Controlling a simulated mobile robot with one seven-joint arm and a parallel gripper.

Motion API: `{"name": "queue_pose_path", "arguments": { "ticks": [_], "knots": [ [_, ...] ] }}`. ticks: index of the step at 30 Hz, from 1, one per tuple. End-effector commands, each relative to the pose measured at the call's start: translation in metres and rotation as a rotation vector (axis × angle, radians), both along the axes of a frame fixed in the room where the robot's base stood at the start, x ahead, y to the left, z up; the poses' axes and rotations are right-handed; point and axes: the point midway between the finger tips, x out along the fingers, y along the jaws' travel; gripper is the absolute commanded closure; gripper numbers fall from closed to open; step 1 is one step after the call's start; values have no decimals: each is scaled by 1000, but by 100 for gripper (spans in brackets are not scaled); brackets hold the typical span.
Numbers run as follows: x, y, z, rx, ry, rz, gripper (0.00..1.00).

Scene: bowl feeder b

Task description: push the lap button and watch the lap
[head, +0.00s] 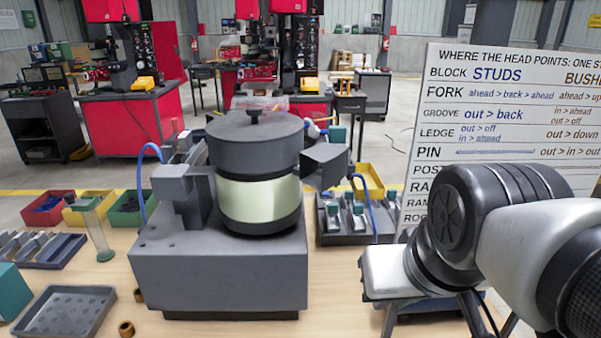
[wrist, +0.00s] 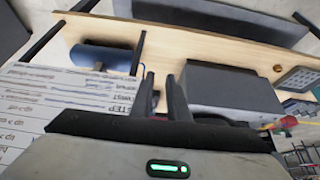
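The bowl feeder has a grey box base (head: 220,265) on the wooden table. A round bowl (head: 258,190) with a pale band and a dark knobbed lid (head: 254,125) stands on it. A grey block (head: 185,190) stands at its left and a dark chute (head: 325,165) at its right. I cannot make out a lap button in either view. My gripper (wrist: 162,82) shows in the wrist view with two dark fingers apart and nothing seen held between them. A grey box (wrist: 232,92), perhaps the feeder base, lies right of the fingers. In the head view, my arm hides the fingers.
A lettered board (head: 500,100) stands behind my arm at the right. Red (head: 48,207), yellow (head: 88,206) and green (head: 130,208) bins, a grey tray (head: 65,312) and a glass tube (head: 98,235) are at the left. A parts rack (head: 345,220) stands right of the feeder.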

Motion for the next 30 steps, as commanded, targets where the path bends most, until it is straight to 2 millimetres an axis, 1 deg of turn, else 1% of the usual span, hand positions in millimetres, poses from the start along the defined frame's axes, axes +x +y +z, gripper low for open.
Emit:
{"name": "queue_pose_path", "arguments": {
  "ticks": [1, 2, 3, 30],
  "knots": [
    [0, 0, 0, 0, 0, 0, 94],
    [0, 0, 0, 0, 0, 0, 99],
    [0, 0, 0, 0, 0, 0, 100],
    [0, 0, 0, 0, 0, 0, 100]
  ]
}}
